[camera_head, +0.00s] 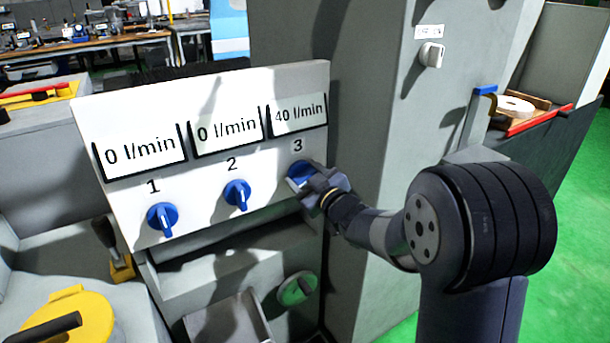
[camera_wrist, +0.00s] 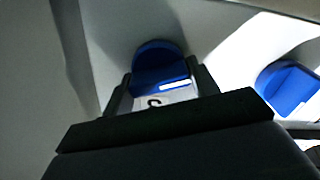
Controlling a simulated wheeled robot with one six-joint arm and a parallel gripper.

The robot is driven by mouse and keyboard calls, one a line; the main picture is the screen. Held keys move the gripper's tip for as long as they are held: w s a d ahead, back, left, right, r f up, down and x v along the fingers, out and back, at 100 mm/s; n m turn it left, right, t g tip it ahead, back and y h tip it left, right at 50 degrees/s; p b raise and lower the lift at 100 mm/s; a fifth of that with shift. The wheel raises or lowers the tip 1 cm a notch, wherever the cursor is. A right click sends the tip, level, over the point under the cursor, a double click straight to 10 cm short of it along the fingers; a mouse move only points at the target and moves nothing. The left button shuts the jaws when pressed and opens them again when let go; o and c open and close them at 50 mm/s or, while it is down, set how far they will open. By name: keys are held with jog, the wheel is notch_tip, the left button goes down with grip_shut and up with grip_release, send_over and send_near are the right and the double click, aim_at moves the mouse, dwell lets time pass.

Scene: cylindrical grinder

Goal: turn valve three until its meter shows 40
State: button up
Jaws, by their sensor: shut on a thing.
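Valve three (camera_head: 299,174) is a blue round knob at the right of the white panel (camera_head: 215,95), under the label 3. Its meter (camera_head: 299,114) reads 40 l/min. My gripper (camera_head: 312,183) is at valve three and shut on it, hiding part of the knob. In the wrist view, the blue knob (camera_wrist: 157,62) sits between the two fingers of my gripper (camera_wrist: 160,88). Valve two (camera_head: 237,194) and valve one (camera_head: 162,217) are blue knobs to the left, and their meters each read 0 l/min.
A green round knob (camera_head: 297,289) sits below the panel. A grey machine wall (camera_head: 375,150) rises right behind my arm, with a white switch (camera_head: 431,55) high on it. A yellow part (camera_head: 75,318) is at lower left. Green floor (camera_head: 575,250) is open at right.

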jog(key=o, duration=1)
jog(key=shift+c, duration=0.2)
jog(key=v, duration=1)
jog(key=shift+s+d+p, duration=0.25)
jog(key=shift+s+p, duration=0.05)
jog(key=shift+s, duration=0.05)
jog(key=shift+w+a, duration=0.1)
jog(key=shift+w, duration=0.05)
jog(key=x, duration=1)
jog(key=shift+w+a+b, duration=0.25)
jog(key=shift+w+b, duration=0.05)
jog(key=shift+s, duration=0.1)
jog(key=shift+n, duration=0.3)
